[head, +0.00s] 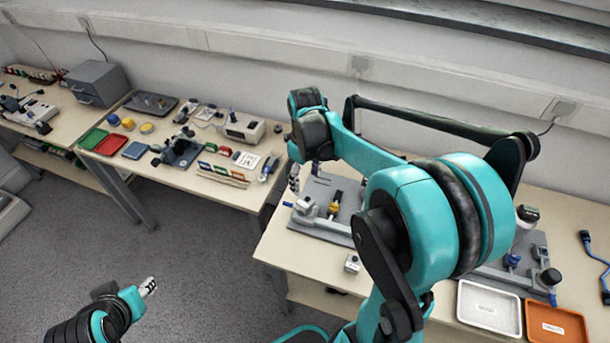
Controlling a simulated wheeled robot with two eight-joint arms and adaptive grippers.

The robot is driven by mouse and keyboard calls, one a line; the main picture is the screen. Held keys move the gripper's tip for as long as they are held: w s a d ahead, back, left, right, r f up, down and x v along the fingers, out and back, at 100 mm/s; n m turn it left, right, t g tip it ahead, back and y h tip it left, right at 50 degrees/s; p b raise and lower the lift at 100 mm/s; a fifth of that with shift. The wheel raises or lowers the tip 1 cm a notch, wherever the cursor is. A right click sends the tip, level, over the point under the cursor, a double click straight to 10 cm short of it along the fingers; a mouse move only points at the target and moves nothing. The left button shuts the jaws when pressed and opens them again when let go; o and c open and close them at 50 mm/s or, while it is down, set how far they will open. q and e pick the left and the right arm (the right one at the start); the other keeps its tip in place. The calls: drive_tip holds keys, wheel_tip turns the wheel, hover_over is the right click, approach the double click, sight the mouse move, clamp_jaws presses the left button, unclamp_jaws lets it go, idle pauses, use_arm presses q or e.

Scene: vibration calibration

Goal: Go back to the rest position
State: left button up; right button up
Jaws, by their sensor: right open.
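My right arm rises from the bottom centre, and its large teal elbow fills the middle right. Its forearm reaches left to a dark and teal wrist. My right gripper (294,178) hangs below that wrist, over the left end of the near workbench (285,243). It is open, and I see nothing held in it. It is small and partly hidden by the wrist. My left gripper (148,287) is at the lower left, above the grey floor and away from the tables. Its fingertips are too small to tell whether they are open or shut.
A grey fixture plate (325,190) lies under my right arm. A white tray (488,305) and an orange tray (556,324) sit at the bench's front right. A second table (225,192) holds several tools, and a grey drawer box (97,83) stands behind. Floor between is clear.

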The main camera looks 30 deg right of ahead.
drive_tip(key=shift+r, duration=0.35)
drive_tip(key=s+a+r+m+t, duration=0.2)
drive_tip(key=s+a+m+t, duration=0.2)
drive_tip(key=s+a+t, duration=0.3)
drive_tip(key=s+a, duration=0.3)
drive_tip(key=s, duration=0.1)
drive_tip(key=shift+a+r, duration=0.3)
drive_tip(key=shift+r, duration=0.1)
